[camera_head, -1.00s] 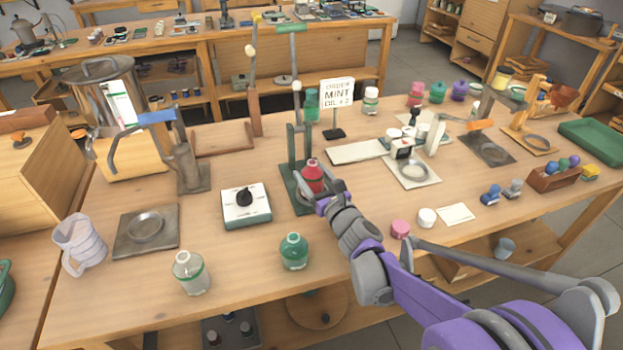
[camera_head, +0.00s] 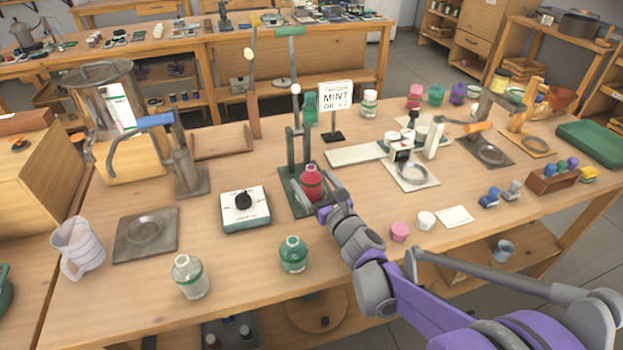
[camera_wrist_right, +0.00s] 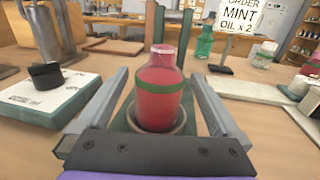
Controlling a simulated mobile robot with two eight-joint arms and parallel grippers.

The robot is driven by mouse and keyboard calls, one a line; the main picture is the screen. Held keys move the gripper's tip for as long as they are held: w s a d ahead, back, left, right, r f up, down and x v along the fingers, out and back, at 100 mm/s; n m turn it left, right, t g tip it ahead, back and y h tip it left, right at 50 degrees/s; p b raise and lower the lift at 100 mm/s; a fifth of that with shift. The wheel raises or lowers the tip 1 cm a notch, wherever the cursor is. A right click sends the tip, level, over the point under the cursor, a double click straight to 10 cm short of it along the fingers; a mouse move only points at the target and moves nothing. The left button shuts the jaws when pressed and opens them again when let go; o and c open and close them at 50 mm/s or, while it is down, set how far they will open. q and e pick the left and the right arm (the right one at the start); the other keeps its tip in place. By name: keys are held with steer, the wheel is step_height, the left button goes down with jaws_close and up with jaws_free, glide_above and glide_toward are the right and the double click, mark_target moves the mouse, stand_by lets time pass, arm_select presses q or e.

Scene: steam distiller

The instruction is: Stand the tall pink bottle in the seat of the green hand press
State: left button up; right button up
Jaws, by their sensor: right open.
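The tall pink bottle (camera_head: 312,182) has a green band and stands upright on the base of the green hand press (camera_head: 291,155). In the right wrist view the bottle (camera_wrist_right: 160,100) stands within the round rim of the press seat (camera_wrist_right: 181,122). My right gripper (camera_head: 322,208) is at the near side of the bottle. In the right wrist view its two fingers (camera_wrist_right: 158,76) are spread, one on each side, with gaps to the bottle. The bottle's underside is hidden inside the seat. My left gripper is not in view.
A white-topped box with a black knob (camera_head: 246,207) stands left of the press. A green bottle (camera_head: 293,255) and a clear bottle (camera_head: 190,277) stand nearer the front edge. A mint order sign (camera_head: 335,97) stands behind. Pink and white caps (camera_head: 399,232) lie to the right.

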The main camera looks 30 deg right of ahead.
steer(key=s, duration=0.6)
steer(key=s+p, duration=0.1)
steer(key=s, duration=0.3)
steer(key=shift+a, duration=0.4)
steer(key=shift+s, duration=0.3)
